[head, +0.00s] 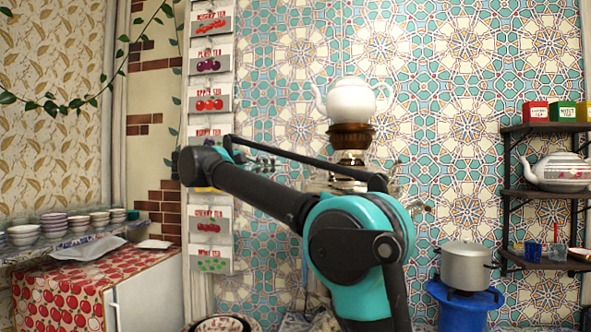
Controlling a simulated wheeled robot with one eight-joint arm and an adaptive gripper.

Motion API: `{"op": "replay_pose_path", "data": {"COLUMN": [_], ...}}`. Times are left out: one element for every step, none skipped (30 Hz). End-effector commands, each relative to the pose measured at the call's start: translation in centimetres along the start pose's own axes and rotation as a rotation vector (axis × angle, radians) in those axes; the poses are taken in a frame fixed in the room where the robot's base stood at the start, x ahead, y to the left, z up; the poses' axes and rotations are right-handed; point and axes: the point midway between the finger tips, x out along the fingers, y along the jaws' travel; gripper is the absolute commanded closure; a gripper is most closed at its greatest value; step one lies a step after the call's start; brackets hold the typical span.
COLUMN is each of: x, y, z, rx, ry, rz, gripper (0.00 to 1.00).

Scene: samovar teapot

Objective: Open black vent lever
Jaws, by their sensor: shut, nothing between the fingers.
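A samovar (349,158) stands in the middle of the head view, with silver metal showing above my arm. A white teapot (352,101) sits on the brown, ring-shaped top (351,136) of the samovar. My black and teal arm crosses in front and hides most of the samovar's body. I cannot make out the black vent lever; it may be behind the arm or too small to tell.
At right, a dark shelf (545,195) holds a patterned teapot (563,172) and small coloured boxes. A grey pot (466,266) stands on a blue stand (465,307). At left, stacked bowls (54,225) stand on a shelf above an apple-print chest (60,300).

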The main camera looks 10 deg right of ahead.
Motion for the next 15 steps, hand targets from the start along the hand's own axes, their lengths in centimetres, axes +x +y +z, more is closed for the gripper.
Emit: {"op": "replay_pose_path", "data": {"x": [0.6, 1.0, 1.6, 2.1, 2.7, 3.5, 4.1, 4.7, 5.5, 6.1, 6.7, 7.5, 8.1, 8.7, 9.5], "y": [0.0, -0.1, -0.1, -0.1, -0.1, -0.1, -0.1, -0.1, -0.1, -0.1, -0.1, -0.2, -0.2, -0.2, -0.2], "z": [0.1, 0.1, 0.1, 0.1, 0.1, 0.1, 0.1, 0.2, 0.1, 0.2, 0.1, 0.2, 0.2, 0.1, 0.1], "rx": [0.000, 0.000, 0.000, 0.000, 0.000, -0.001, -0.001, -0.001, -0.001, -0.001, -0.001, -0.001, -0.001, -0.001, -0.001], "ry": [-0.003, -0.003, -0.002, -0.004, -0.004, -0.003, -0.005, -0.005, -0.004, -0.005, -0.004, -0.004, -0.005, -0.004, -0.004], "rz": [0.000, -0.001, -0.001, -0.001, -0.002, -0.002, -0.002, -0.002, -0.002, -0.002, -0.003, -0.003, -0.003, -0.003, -0.003], "gripper": [1.00, 1.00, 1.00, 1.00, 1.00, 1.00, 1.00, 1.00, 1.00, 1.00, 1.00, 1.00, 1.00, 1.00, 1.00]}}
